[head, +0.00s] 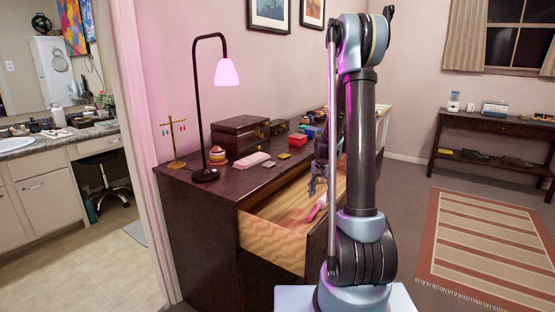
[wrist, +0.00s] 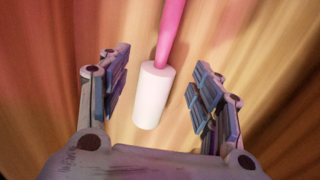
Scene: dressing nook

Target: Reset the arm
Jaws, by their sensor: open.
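My gripper (wrist: 155,98) is open in the wrist view, with its two fingers spread wide. Between and below them lies a thing with a white cylindrical end (wrist: 153,95) and a pink shaft (wrist: 178,30), on a wood-grained surface. Nothing is seen gripped. In the head view my gripper (head: 316,184) hangs over the open drawer (head: 272,240) of the dark dresser. The pink thing (head: 318,207) lies in that drawer just below my gripper. My arm stands upright in front and hides part of the drawer and dresser top.
The dresser top (head: 215,180) carries a lamp (head: 228,73) with a pink glowing shade, an earring stand (head: 174,140), wooden boxes (head: 240,135) and small items. A striped rug (head: 480,245) lies at right. A dark console table (head: 490,128) stands behind it.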

